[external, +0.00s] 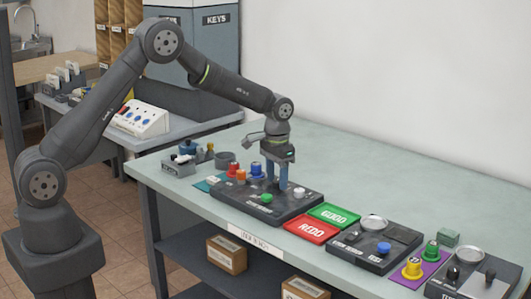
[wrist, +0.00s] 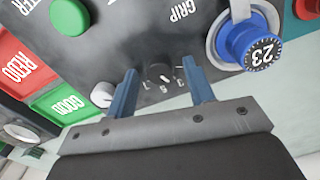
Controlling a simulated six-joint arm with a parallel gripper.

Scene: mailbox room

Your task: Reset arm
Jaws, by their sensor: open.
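My gripper (external: 276,186) points down over the dark control panel (external: 236,205). In the wrist view its two blue fingers (wrist: 161,72) are apart, with nothing held. A blue knob marked 23 (wrist: 248,46) is right of the fingers in the wrist view, near the word GRIP.
Green GOOD (external: 334,215) and red REDO (external: 312,230) plates lie right of the panel. Further right are a second dark panel (external: 345,243) and a yellow knob (external: 412,268) on a purple mat. The table's back area is clear.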

